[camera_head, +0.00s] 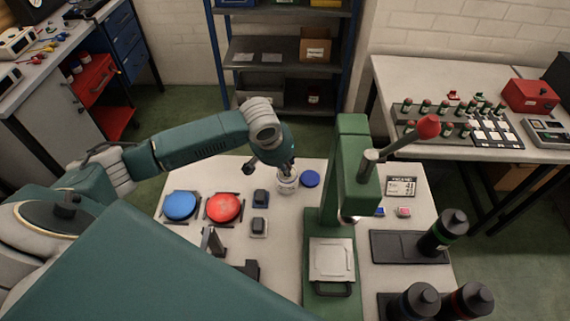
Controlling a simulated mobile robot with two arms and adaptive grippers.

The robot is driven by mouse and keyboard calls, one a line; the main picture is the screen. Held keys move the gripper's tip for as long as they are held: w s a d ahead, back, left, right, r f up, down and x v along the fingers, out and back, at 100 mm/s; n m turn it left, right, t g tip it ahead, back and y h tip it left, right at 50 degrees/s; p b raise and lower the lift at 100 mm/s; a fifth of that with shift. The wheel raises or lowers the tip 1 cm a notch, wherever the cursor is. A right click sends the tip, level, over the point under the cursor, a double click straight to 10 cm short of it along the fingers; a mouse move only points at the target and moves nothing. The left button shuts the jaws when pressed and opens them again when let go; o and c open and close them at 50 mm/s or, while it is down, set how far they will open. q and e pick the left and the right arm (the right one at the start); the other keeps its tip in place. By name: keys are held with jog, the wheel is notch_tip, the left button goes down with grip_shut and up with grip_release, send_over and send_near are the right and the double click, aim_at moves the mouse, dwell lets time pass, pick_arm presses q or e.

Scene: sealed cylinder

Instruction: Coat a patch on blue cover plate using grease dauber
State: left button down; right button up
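The blue cover plate (181,205) is a round blue disc lying on a dark holder at the left of the white table. My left gripper (284,171) points down at a small white jar (287,185) at the table's back, to the right of the plates. Its fingertips are at the jar's mouth, small and partly hidden, so I cannot tell whether they are shut on anything. I cannot make out the grease dauber; it may be hidden by the gripper or the jar. A blue round lid (309,179) lies beside the jar. My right gripper is out of view.
A red cover plate (224,208) lies right of the blue one. Small dark blocks (260,198) stand between it and the green press (348,180). Black cylinders (450,230) stand at the right. My teal arm link covers the lower left.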

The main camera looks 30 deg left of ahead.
pick_arm(q)
jog(key=shift+f, duration=0.15)
dwell(0.4)
jog(key=shift+f, duration=0.45)
dwell(0.3)
dwell(0.4)
dwell(0.5)
jog(key=shift+s+f+p, duration=0.2)
jog(key=shift+p, duration=0.15)
dwell(1.3)
jog(key=shift+r, duration=0.1)
notch_tip(320, 180, up, 5)
jog(key=p, duration=0.6)
jog(key=shift+w+r, duration=0.1)
jog(key=shift+w, duration=0.05)
jog(key=shift+r+p, duration=0.75)
jog(key=shift+r, duration=0.2)
